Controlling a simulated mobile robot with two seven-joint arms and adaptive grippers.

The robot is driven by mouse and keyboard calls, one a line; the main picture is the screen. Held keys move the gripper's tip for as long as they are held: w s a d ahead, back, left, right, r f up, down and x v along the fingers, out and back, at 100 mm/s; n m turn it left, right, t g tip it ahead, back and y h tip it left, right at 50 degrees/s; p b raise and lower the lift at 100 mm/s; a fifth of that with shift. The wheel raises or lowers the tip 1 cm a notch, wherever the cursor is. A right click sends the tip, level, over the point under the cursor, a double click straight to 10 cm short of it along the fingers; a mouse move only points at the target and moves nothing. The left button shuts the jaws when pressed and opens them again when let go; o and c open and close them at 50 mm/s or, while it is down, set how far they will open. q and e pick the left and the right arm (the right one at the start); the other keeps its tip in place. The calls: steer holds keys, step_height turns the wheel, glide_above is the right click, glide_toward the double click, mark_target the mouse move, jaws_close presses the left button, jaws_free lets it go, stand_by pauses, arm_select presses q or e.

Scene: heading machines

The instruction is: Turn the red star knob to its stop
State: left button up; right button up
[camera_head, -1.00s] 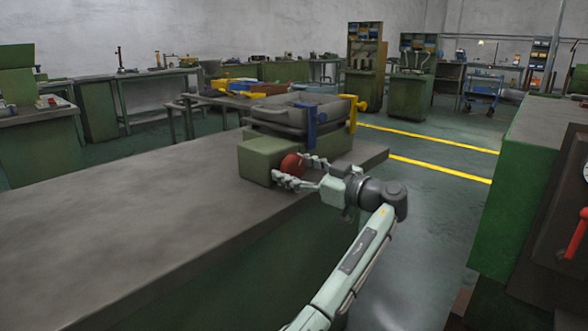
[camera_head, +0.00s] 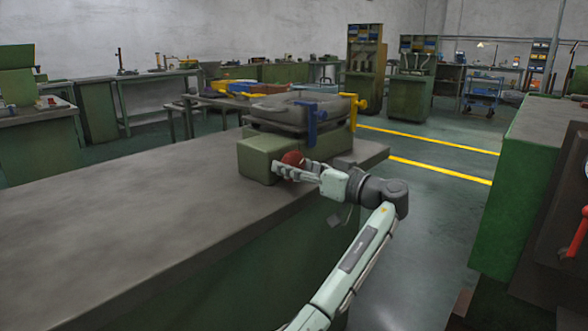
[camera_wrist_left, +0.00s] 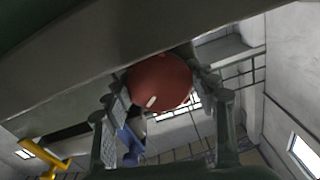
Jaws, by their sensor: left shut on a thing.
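The red knob (camera_head: 293,158) sits on the right-hand face of a green block (camera_head: 257,157) on the grey bench. It looks round, and its star lobes cannot be made out. My left gripper (camera_head: 284,169) reaches in from the right and is shut on the knob. In the head view its fingers overlap and hide the knob's lower part. In the left wrist view, the knob (camera_wrist_left: 160,82) lies between the two fingers (camera_wrist_left: 161,95), one on each side. My right gripper does not show.
Behind the block stands a grey fixture (camera_head: 290,112) with a blue clamp (camera_head: 311,124) and a yellow clamp (camera_head: 353,112). The bench top (camera_head: 130,215) is clear at left. A green machine (camera_head: 510,200) with a red lever (camera_head: 578,235) stands at right.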

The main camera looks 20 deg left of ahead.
arm_select(q)
steer(key=shift+m, duration=1.2)
steer(key=o, duration=1.2)
steer(key=shift+c, duration=0.2)
steer(key=v, duration=1.2)
